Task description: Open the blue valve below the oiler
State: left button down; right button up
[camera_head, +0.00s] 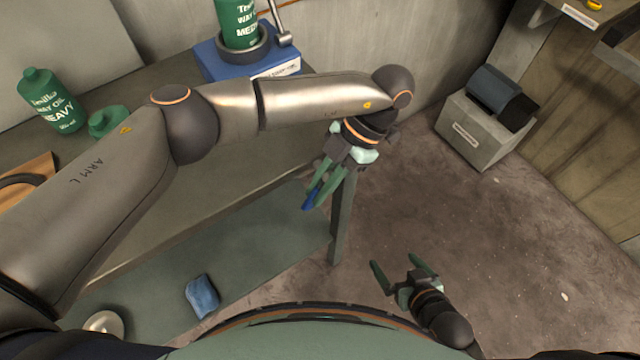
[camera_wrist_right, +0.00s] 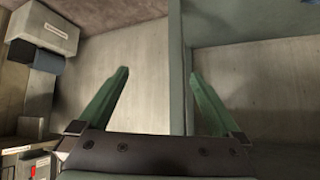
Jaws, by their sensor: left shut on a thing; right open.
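The oiler appears to be the blue block (camera_head: 212,62) with a green bottle (camera_head: 238,22) standing in its dark ring, at the back of the workbench. My left gripper (camera_head: 314,192) is at the bench's right front corner, fingers pointing down. It is shut on a small blue piece (camera_head: 308,202), which looks like the blue valve's handle. The fingers hide much of it, and I cannot tell what it is fixed to. My right gripper (camera_head: 396,263) is open and empty, low over the floor. Its spread fingers also show in the right wrist view (camera_wrist_right: 160,75).
Green oil bottles (camera_head: 52,100) stand on the bench (camera_head: 250,150) at left, partly behind my left arm. A blue cloth (camera_head: 202,296) lies on the lower shelf (camera_head: 260,255). A grey box (camera_head: 478,135) stands by the right wall. The floor (camera_head: 480,230) right of the bench is clear.

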jog(key=shift+s+d, duration=0.1)
jog(key=shift+c, duration=1.2)
jog(key=shift+s+a+f+m+g, duration=0.25)
jog(key=shift+f+m+g, duration=0.15)
jog(key=shift+f+m, duration=0.15)
jog(key=shift+c, duration=1.4)
jog(key=a+m+y, duration=0.1)
jog(key=s+a+f+m+g+y, duration=0.1)
jog(key=m, duration=0.1)
jog(key=s+a+m+y, duration=0.1)
jog(key=shift+a+f+g, duration=0.1)
jog(key=shift+f+g, duration=0.2)
jog(key=shift+f, duration=0.1)
jog(key=c, duration=0.6)
jog(key=a+r+m+y, duration=0.1)
jog(key=m+y, duration=0.1)
jog(key=a+r+m+y, duration=0.1)
jog(key=a+m+y, duration=0.1)
jog(key=shift+a+r, duration=0.15)
jog(key=shift+r, duration=0.15)
grip_shut()
jog(key=w+d+r+m+t+y, duration=0.2)
jog(key=w+r+m+t+y, duration=0.35)
jog(key=r+m, duration=0.45)
jog(key=w+a+r+n+t, duration=0.1)
jog(key=w+a+r, duration=0.3)
jog(key=a, duration=0.5)
jog(key=shift+a+r+h, duration=0.15)
jog(key=shift+a+h, duration=0.05)
jog(key=shift+h, duration=0.25)
